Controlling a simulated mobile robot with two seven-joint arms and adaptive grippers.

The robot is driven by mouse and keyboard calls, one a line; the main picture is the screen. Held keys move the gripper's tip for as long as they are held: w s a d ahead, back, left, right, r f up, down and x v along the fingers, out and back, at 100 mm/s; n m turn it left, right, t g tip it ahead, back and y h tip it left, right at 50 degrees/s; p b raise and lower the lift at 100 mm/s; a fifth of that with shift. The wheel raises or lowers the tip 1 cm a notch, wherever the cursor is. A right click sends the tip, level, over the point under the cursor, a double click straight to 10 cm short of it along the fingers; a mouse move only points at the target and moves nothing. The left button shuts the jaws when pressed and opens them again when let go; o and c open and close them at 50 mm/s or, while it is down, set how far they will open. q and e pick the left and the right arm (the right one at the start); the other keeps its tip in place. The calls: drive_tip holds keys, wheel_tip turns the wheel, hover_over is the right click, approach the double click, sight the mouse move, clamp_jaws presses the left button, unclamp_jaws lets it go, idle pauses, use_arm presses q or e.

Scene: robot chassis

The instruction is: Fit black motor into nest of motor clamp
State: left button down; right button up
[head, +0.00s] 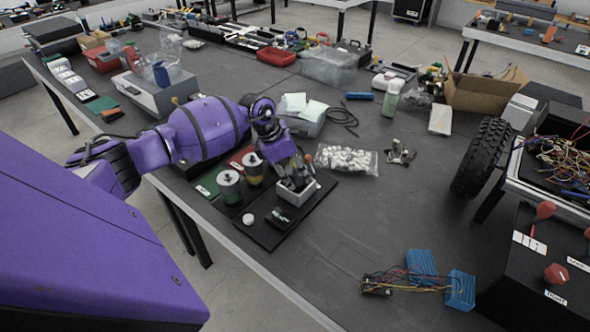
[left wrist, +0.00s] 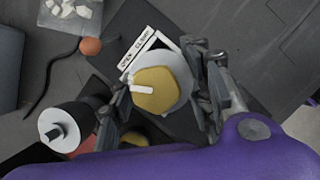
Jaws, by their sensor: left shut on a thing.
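My left gripper (head: 291,176) is low over a pale box-like clamp (head: 305,196) on a black mat. In the left wrist view my left gripper (left wrist: 168,105) is shut on a round grey motor (left wrist: 155,88) with a yellow end face and a short white bar. The pale edge of the clamp with a lettered label (left wrist: 143,56) shows just beyond it. The motor hides the nest, so I cannot tell whether it is seated. Two motors (head: 230,187) (head: 253,168) stand upright left of the clamp; a black one (left wrist: 68,128) shows in the wrist view. My right gripper is out of view.
A small white round part (head: 248,219) and a dark green-marked part (head: 279,217) lie on the mat. A bag of white pieces (head: 346,160) lies to the right. Blue blocks with wires (head: 420,264) are at the front right. The table between is clear.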

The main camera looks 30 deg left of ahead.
use_arm(q)
drive_tip(key=shift+w+r, duration=0.2)
drive_tip(key=shift+r, duration=0.1)
drive_tip(key=shift+w+f, duration=0.1)
drive_tip(key=shift+f, duration=0.05)
drive_tip(key=c, duration=1.4)
unclamp_jaws()
drive_tip(key=shift+f, duration=0.35)
drive_tip(key=o, duration=0.5)
drive_tip(key=shift+r, duration=0.15)
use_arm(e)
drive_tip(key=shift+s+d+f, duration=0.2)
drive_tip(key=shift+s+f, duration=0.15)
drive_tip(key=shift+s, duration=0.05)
